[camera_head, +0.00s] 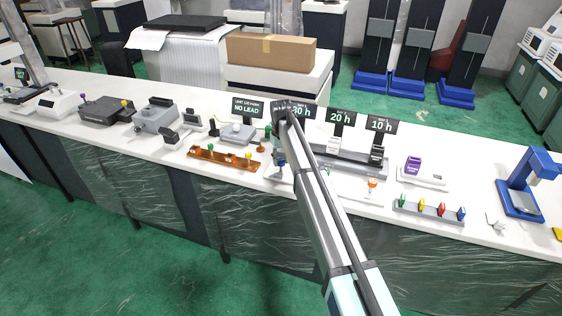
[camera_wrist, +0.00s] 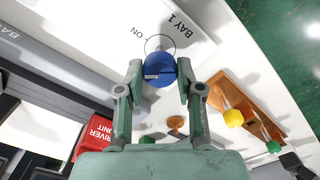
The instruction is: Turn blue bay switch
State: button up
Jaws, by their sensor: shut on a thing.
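The blue bay switch is a round blue knob (camera_wrist: 159,68) on a white plate marked BAY 1 (camera_wrist: 190,28). The word ON and a thin dark ring are printed beside the knob. A pale mark shows on the knob's side. My gripper (camera_wrist: 157,75) has one finger on each side of the knob and is shut on it. In the head view my gripper (camera_head: 279,148) is over the front part of the white bench, partly hidden by my arm. A bit of blue shows below it.
A wooden rack (camera_wrist: 250,105) with yellow and green pegs is beside the gripper. A red box (camera_wrist: 93,137) marked RIVER UNIT is at lower left. Hour signs (camera_head: 340,116) stand behind my arm. A rack of coloured handles (camera_head: 430,210) is to the right.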

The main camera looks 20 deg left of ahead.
aim_at(281, 160)
jog(key=m+b, duration=0.1)
jog(key=m, duration=0.3)
jog(key=shift+f+m, duration=0.1)
jog(key=shift+m, duration=0.2)
jog(key=shift+m+b, duration=0.3)
jog(key=shift+m, duration=1.4)
jog(key=o, duration=1.2)
jog(key=shift+c, duration=0.2)
notch_tip(281, 160, up, 12)
